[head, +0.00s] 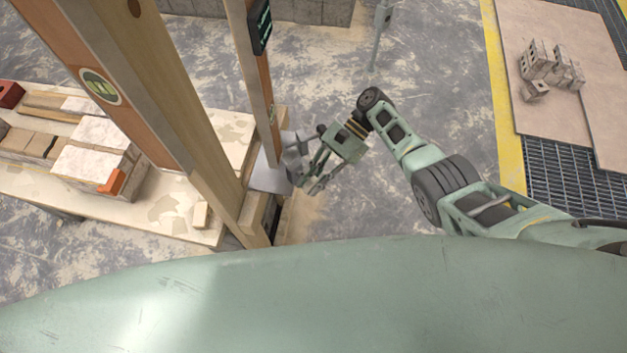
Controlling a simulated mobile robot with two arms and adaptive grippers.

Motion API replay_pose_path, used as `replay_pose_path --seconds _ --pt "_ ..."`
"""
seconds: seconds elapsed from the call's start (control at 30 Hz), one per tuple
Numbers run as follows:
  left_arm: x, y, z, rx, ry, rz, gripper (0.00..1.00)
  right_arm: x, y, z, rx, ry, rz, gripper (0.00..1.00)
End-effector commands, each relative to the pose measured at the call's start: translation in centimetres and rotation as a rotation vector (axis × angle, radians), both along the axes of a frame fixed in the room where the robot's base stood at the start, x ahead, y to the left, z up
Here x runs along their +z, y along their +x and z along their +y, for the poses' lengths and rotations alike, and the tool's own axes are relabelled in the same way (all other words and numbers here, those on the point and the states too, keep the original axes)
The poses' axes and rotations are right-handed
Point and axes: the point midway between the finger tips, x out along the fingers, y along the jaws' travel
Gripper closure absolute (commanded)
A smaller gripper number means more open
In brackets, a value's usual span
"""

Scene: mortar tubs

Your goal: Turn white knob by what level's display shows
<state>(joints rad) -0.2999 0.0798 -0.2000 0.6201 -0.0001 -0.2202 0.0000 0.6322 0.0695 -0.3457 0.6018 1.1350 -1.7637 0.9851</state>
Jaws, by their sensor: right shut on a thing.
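My right gripper (303,167) is at the middle of the head view, beside the wooden post. It is shut on a small pale part at the side of a grey unit (268,178). That part looks like the white knob, but the fingers hide most of it and I cannot read its angle. A dark device with a lit greenish display (261,22), which looks like the level, is on the post higher up. Its figures are too small and slanted to read. My left gripper is not in view.
Wooden posts (165,110) rise close in front on the left. A stained bench (150,215) behind them carries bricks and blocks (95,160). On the right, boards (555,85) hold grey blocks (552,68) beside a floor grating (575,175). Floor around the gripper is clear.

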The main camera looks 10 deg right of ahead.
Motion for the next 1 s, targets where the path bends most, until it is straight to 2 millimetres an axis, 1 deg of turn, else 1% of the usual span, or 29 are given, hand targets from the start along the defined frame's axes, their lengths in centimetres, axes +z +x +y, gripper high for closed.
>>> replay_pose_path --seconds 0.03,0.07,0.27,0.57,0.67,0.77,1.0 --pt "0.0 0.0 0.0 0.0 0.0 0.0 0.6 0.1 0.1 0.0 -0.003 -0.001 -0.002 1.0" --pt "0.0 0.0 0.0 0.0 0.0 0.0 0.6 0.1 0.1 0.0 -0.003 -0.001 -0.002 0.82" --pt "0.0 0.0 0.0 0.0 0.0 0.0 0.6 0.0 0.1 0.0 -0.002 -0.001 -0.002 0.65" --pt "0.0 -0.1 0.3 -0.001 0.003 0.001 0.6 0.0 0.1 -0.1 -0.001 -0.001 -0.002 0.65" --pt "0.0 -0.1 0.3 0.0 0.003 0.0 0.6 0.3 0.4 -0.5 -0.002 -0.002 -0.003 0.65" --pt "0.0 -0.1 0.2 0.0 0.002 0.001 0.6 1.1 1.2 -1.4 -0.003 -0.002 -0.004 0.65" --pt "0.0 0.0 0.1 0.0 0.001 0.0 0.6 4.2 4.1 -5.2 -0.004 -0.002 -0.003 0.65"
